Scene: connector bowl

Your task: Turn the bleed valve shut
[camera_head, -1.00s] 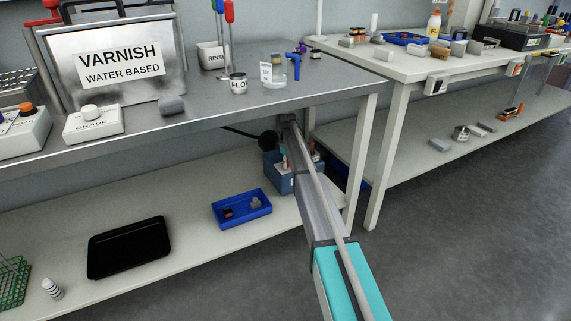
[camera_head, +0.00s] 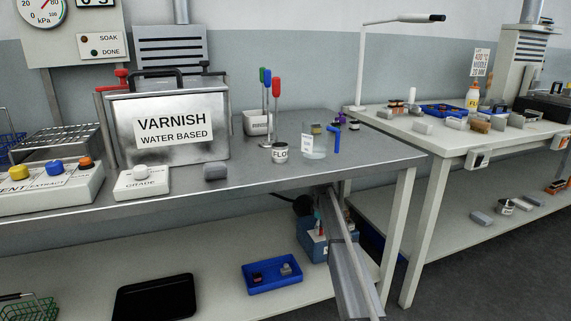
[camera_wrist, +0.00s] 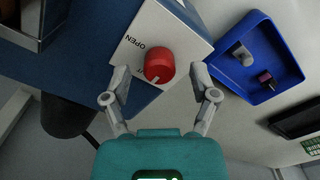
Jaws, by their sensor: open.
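In the wrist view, a red round knob (camera_wrist: 159,66) stands on a white-faced box (camera_wrist: 185,32) printed "OPEN" beside the knob, upper left in the picture. I take it for the bleed valve. A pale mark shows at the knob's lower edge; other lettering cannot be read. My gripper (camera_wrist: 161,101) is open, its two fingers spread either side of and just short of the knob, apparently not touching it. In the head view my arm reaches under the steel bench by a blue box (camera_head: 313,246); gripper and knob cannot be made out there.
A blue tray (camera_head: 272,284) with small parts and a black tray (camera_head: 153,298) lie on the lower shelf. The steel bench top (camera_head: 250,180) is overhead. A white bench leg (camera_head: 398,225) stands right of my arm. The wrist view also shows the blue tray (camera_wrist: 278,45), close right.

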